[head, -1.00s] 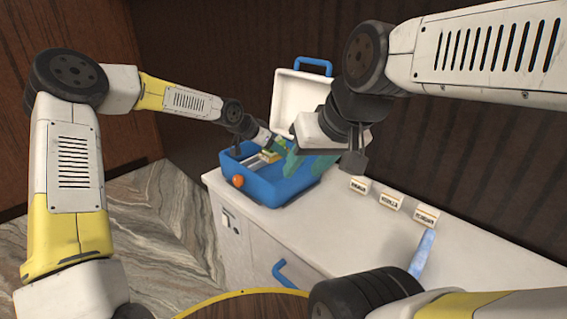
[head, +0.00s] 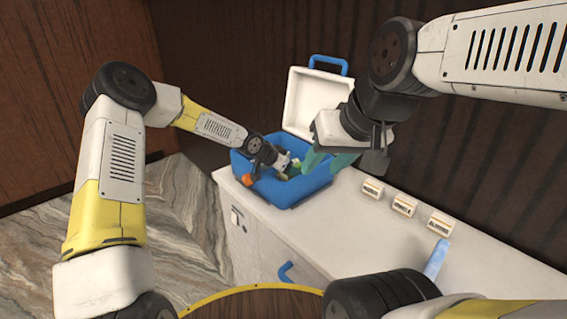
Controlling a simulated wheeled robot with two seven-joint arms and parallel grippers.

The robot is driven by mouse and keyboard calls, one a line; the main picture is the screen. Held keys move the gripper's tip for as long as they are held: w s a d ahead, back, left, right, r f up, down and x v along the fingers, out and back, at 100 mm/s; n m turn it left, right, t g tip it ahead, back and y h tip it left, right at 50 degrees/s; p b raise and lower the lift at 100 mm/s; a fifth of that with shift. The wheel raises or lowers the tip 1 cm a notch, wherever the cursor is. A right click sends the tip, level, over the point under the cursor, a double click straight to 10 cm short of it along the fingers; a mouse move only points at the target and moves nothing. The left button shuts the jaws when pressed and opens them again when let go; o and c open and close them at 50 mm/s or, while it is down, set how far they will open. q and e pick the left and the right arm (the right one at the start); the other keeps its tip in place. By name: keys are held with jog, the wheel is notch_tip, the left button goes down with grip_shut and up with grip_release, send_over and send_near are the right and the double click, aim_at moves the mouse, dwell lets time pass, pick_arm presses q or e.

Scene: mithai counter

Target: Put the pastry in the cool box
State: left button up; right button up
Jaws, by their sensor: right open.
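The blue cool box (head: 290,196) stands on the counter with its white lid (head: 305,98) open at the back. My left gripper (head: 291,168) reaches down into the box from the left. Its fingers are small and partly hidden, so I cannot tell if they are open or shut. A small yellow-green thing (head: 286,177) shows by its tips; I cannot tell if it is the pastry. My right gripper (head: 358,154) is open above the right side of the box and hides part of it. A teal thing (head: 316,160) shows below it.
Several small labelled cards (head: 405,205) stand in a row on the white counter (head: 350,240) right of the box. A light blue flat object (head: 437,258) lies nearer. Dark wood panels rise behind.

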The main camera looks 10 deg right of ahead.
pick_arm(q)
jog(key=o, duration=1.4)
